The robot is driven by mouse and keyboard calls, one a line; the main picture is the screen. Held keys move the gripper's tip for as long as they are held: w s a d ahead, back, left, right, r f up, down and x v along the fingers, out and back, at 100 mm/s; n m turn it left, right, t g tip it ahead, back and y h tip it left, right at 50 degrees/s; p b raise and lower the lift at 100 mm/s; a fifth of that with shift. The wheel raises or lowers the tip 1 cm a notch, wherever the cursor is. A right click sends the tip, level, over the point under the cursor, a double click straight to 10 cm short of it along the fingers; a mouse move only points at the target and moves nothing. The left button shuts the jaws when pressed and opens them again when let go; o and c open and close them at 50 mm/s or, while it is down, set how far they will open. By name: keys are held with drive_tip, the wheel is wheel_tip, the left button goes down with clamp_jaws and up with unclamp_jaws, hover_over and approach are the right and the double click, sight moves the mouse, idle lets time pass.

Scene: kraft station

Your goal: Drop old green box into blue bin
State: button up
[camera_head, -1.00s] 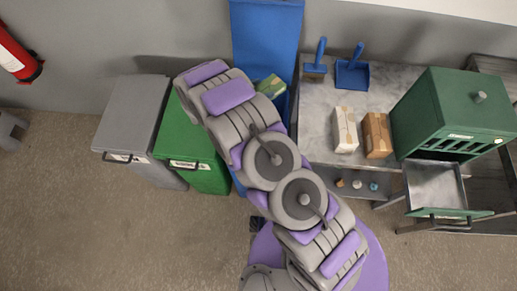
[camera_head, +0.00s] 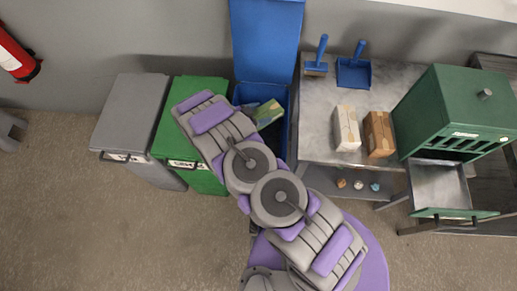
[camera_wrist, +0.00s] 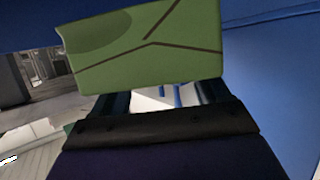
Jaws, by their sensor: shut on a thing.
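The green box (camera_head: 268,113) shows over the opening of the blue bin (camera_head: 282,93), just right of my arm. The blue bin stands against the wall with its lid (camera_head: 266,40) raised. In the wrist view the green box (camera_wrist: 145,45) with dark lines fills the upper middle, and my gripper (camera_wrist: 160,98) is shut on it. Blue surfaces lie to the right in that view. My arm hides the fingers in the head view and covers part of the bin. I cannot tell how far the box is below the rim.
A green bin (camera_head: 186,110) and a grey bin (camera_head: 130,120), both lidded, stand left of the blue bin. To the right, a metal table (camera_head: 325,100) holds a pale box (camera_head: 346,128), a brown box (camera_head: 378,134) and a green cabinet (camera_head: 455,110).

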drive_tip(key=shift+f, duration=0.5)
drive_tip(key=o, duration=1.5)
drive_tip(key=shift+c, duration=0.2)
drive_tip(key=p+v, duration=0.2)
drive_tip(key=v, duration=1.5)
drive_tip(key=shift+a+p, duration=0.15)
drive_tip(key=shift+p, duration=0.15)
drive_tip(key=shift+r, duration=0.15)
